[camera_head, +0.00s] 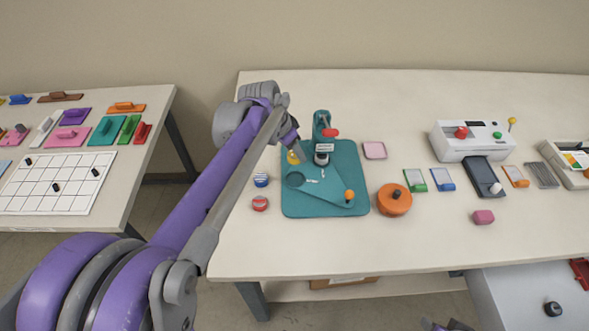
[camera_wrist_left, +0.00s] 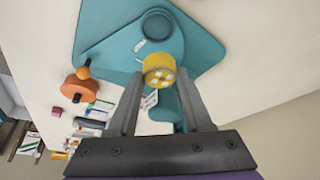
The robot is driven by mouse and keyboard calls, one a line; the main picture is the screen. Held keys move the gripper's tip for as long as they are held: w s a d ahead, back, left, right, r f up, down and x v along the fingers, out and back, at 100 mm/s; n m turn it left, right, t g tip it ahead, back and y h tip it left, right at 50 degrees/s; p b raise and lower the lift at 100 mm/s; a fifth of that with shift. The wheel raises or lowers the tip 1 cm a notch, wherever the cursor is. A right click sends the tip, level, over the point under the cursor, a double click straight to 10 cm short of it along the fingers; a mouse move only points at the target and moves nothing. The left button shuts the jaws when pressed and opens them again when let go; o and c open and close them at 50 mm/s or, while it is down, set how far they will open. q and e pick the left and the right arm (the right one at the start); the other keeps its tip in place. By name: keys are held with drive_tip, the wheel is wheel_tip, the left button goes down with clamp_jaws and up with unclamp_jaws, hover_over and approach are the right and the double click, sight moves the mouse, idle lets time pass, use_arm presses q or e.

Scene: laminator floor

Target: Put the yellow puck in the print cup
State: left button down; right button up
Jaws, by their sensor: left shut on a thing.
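The yellow puck (camera_wrist_left: 159,70) is between the fingertips of my left gripper (camera_wrist_left: 159,80), which is shut on it; its pale-spotted side shows in the left wrist view. In the head view the puck (camera_head: 293,157) shows partly below my left gripper (camera_head: 296,153), over the teal press base (camera_head: 328,205). The print cup looks to be the dark round recess (camera_head: 295,180) in the teal plate, just nearer than the puck. It also shows in the left wrist view (camera_wrist_left: 157,26), beyond the puck and apart from it.
The teal press column with a red knob (camera_head: 331,132) stands close right of my gripper. A blue tin (camera_head: 261,180) and a red tin (camera_head: 260,204) stand left of the base. An orange round pot (camera_head: 394,200) stands right.

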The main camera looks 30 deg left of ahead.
sight(294, 163)
use_arm(q)
drive_tip(key=f, duration=0.4)
drive_tip(key=shift+s+d+f, duration=0.1)
drive_tip(key=shift+s+f, duration=0.1)
drive_tip(key=shift+f+b, duration=0.35)
drive_tip(key=shift+f, duration=1.7)
drive_tip(key=c, duration=0.8)
unclamp_jaws()
drive_tip(key=shift+f, duration=0.15)
drive_tip(key=o, duration=0.5)
drive_tip(key=shift+w, duration=0.1)
drive_tip(key=shift+r, duration=0.2)
